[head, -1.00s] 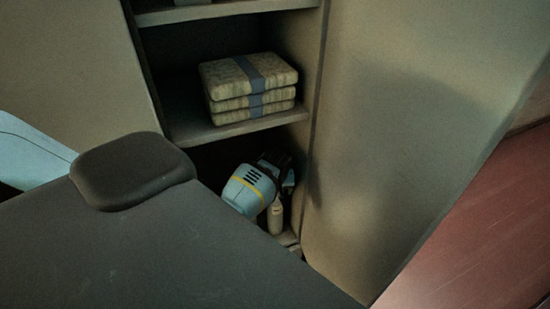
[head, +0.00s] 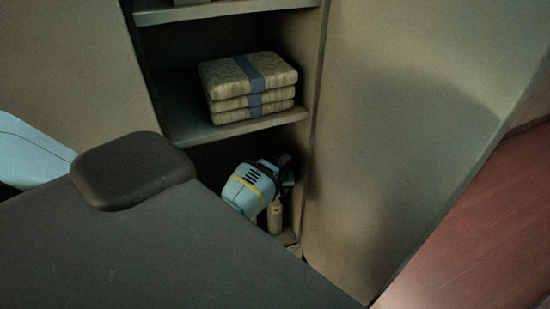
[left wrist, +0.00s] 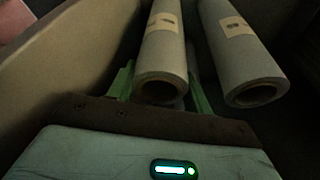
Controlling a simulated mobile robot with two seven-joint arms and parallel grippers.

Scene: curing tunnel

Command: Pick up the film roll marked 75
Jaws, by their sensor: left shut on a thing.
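My left gripper (left wrist: 160,88) has its green fingers on both sides of a pale film roll (left wrist: 164,45), near the roll's hollow end. It is shut on that roll. The roll bears a cream label, but its mark is too small and dark to read. A second pale film roll (left wrist: 240,50) lies beside it on the right, apart from it, also with an unreadable label. In the head view my left gripper's blue, yellow-striped housing (head: 248,187) is in the low shelf bay, its fingertips unclear. My right gripper is in neither view.
The shelf unit (head: 240,129) has a bay above with a stack of bound tan bundles (head: 250,82). Pale upright cylinders (head: 275,218) show under my gripper in the low bay. A beige panel (head: 400,120) closes off the right side.

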